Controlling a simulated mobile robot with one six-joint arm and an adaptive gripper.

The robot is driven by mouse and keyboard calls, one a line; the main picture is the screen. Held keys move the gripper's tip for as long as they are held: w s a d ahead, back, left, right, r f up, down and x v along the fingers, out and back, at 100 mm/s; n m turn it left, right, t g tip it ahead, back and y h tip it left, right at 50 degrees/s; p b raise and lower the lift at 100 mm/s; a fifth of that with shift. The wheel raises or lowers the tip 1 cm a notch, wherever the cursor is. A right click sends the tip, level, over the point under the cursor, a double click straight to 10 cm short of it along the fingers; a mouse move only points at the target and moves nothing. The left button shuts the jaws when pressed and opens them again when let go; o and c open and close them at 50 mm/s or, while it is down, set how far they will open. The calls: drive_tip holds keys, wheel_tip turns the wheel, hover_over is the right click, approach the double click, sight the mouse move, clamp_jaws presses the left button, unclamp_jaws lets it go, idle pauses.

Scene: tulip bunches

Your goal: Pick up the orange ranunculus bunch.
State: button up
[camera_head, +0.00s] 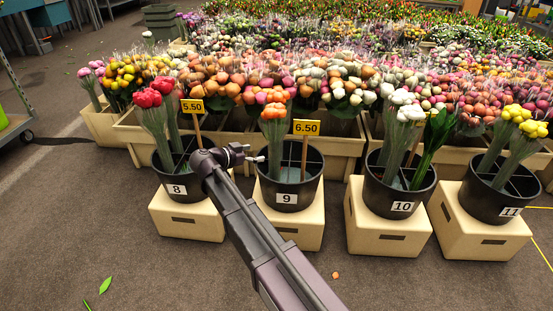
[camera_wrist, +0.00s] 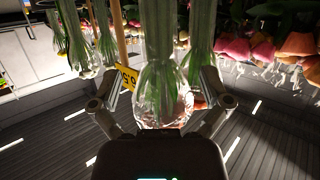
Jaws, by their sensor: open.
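The orange ranunculus bunch (camera_head: 274,111) stands upright in the black bucket numbered 9 (camera_head: 287,197), its green stems going down into the bucket. My gripper (camera_head: 255,156) is open at the near left of the stems, at about the bucket's rim height. In the wrist view, which appears upside down, a clear-wrapped green-stemmed bunch (camera_wrist: 160,82) stands between the spread fingers of my gripper (camera_wrist: 160,88), with gaps at both sides. Its blossoms are mostly hidden behind the gripper body there. I cannot tell whether the stems reach fully between the fingertips.
A yellow 6.50 sign (camera_head: 306,128) on a stick stands close right of the bunch; it also shows beside the left finger in the wrist view (camera_wrist: 126,78). Bucket 8 (camera_head: 178,176) with red flowers and bucket 10 (camera_head: 400,192) with white ones flank it. Full flower crates stand behind.

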sight(270, 150)
drive_tip(key=shift+b+x, duration=0.3)
drive_tip(key=shift+x, duration=1.45)
drive_tip(key=shift+d, duration=0.1)
drive_tip(key=shift+b+x, duration=0.65)
drive_tip(key=shift+x, duration=1.9)
drive_tip(key=shift+r, duration=0.1)
clamp_jaws()
